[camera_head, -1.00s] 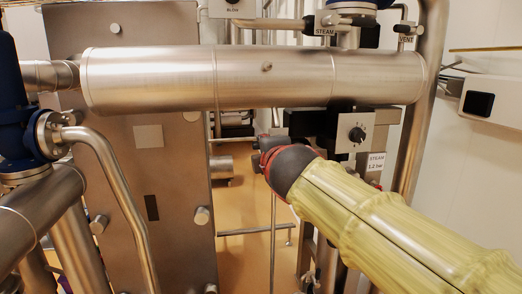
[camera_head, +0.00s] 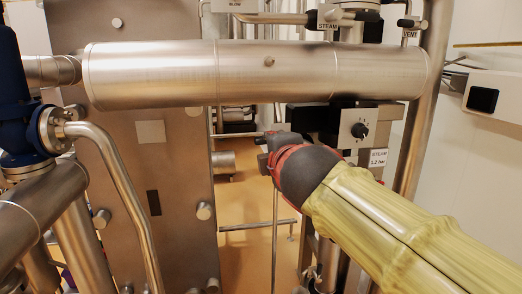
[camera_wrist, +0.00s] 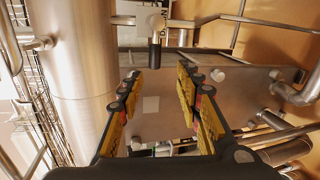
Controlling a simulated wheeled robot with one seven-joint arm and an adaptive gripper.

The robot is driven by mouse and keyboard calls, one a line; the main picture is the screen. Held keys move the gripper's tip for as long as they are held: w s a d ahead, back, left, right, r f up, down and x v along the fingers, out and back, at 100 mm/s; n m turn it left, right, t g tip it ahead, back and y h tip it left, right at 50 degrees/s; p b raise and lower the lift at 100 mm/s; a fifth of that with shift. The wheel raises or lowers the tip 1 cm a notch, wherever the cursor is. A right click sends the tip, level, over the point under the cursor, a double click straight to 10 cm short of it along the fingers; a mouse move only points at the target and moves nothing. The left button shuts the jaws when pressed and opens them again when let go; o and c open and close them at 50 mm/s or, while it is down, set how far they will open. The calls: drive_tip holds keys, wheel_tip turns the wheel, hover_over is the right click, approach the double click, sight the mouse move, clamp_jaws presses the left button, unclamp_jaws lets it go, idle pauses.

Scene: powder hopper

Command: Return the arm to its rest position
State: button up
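My arm in its yellow-green sleeve reaches in from the lower right of the head view, pointing away toward the panel. Its dark wrist with a red ring hides most of my gripper (camera_head: 276,146); only a small dark part shows beyond it. In the wrist view my gripper (camera_wrist: 160,76) has two fingers with yellow pads standing apart. Nothing is between them, and no object is held.
A thick steel pipe (camera_head: 260,75) crosses above my gripper. A black-knobbed steam control (camera_head: 362,131) is close behind the arm. A steel cabinet (camera_head: 150,200) stands left, with a blue valve (camera_head: 15,130) nearer. Orange floor (camera_head: 245,200) shows between.

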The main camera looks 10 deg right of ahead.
drive_tip(key=s+d+f+m+g, duration=0.25)
drive_tip(key=s+f+m, duration=0.2)
drive_tip(key=f, duration=0.45)
drive_tip(key=s+d+f+m+g, duration=0.1)
drive_tip(key=s+f+m+g, duration=0.25)
drive_tip(key=f+m, duration=0.35)
drive_tip(key=s+d+f+m+g, duration=0.1)
drive_tip(key=s+f+m+g, duration=0.1)
drive_tip(key=s+f, duration=0.5)
drive_tip(key=s+f+m+g+p, duration=0.1)
drive_tip(key=s+f+m, duration=0.4)
drive_tip(key=s, duration=0.7)
drive_tip(key=shift+s+d+f+g+y, duration=0.2)
drive_tip(key=shift+d+f+g+y, duration=0.15)
drive_tip(key=shift+f, duration=0.8)
